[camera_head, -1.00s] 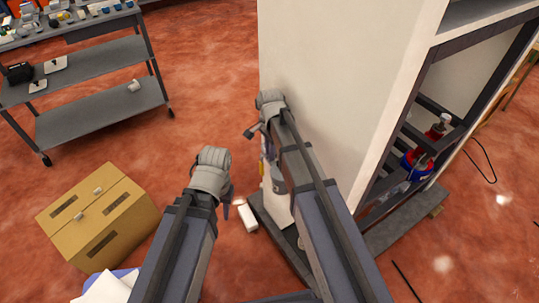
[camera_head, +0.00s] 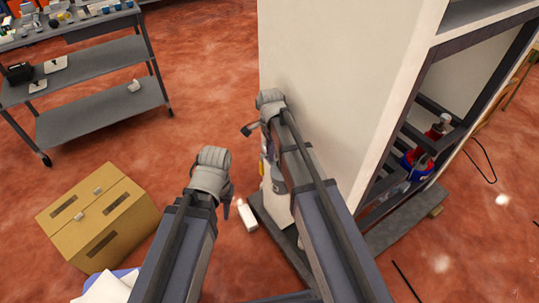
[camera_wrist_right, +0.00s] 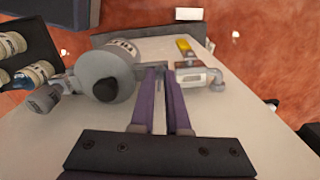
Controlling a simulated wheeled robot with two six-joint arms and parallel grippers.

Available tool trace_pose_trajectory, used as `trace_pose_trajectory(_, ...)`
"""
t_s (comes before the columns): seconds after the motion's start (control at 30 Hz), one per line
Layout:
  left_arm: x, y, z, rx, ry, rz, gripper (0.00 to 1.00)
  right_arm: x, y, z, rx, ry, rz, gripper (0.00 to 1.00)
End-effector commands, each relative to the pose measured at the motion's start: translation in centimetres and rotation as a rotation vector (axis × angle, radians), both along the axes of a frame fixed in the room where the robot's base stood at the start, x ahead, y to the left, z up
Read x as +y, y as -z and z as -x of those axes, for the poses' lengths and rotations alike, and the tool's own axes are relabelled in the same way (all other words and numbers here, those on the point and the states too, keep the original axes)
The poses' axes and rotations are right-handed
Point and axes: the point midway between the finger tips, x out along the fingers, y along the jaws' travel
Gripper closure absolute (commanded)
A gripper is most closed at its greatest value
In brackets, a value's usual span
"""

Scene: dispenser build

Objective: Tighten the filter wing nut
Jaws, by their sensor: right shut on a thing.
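In the right wrist view, a grey round filter body (camera_wrist_right: 108,62) with a dark knob stands out from the pale panel. The purple fingers of my right gripper (camera_wrist_right: 162,72) are close together just right of it, shut on a small part that I take to be the filter wing nut. The fingers hide most of that part. In the head view, my right gripper (camera_head: 269,148) is at the cabinet's left side, partly hidden by its own arm. My left gripper (camera_head: 227,207) hangs low, away from the cabinet; its jaw opening cannot be made out.
A valve with a yellow handle (camera_wrist_right: 185,47) and grey pipe fittings sit just right of my right fingers. Labelled bottles (camera_wrist_right: 35,70) are at the left of that view. A cardboard box (camera_head: 97,215) stands on the floor, and a shelved cart (camera_head: 95,60) stands at upper left.

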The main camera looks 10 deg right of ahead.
Motion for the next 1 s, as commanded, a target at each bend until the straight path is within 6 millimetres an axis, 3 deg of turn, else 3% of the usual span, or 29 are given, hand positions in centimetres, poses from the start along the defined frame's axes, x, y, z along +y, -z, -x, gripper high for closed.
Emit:
trace_pose_trajectory(0.13,0.00,0.01,0.00,0.000,0.000,0.000,0.61,0.01,0.01,0.03,0.000,0.099,0.000,1.00)
trace_pose_trajectory(0.47,0.00,0.01,0.00,0.000,0.000,0.000,0.61,0.01,0.01,0.03,0.001,0.125,0.000,1.00)
trace_pose_trajectory(0.8,0.00,0.01,0.00,0.000,0.000,0.000,0.61,0.01,0.01,0.03,0.001,0.402,0.000,1.00)
trace_pose_trajectory(1.0,0.00,0.01,0.00,0.000,0.000,0.000,0.61,0.02,0.01,0.04,0.001,0.412,0.000,1.00)
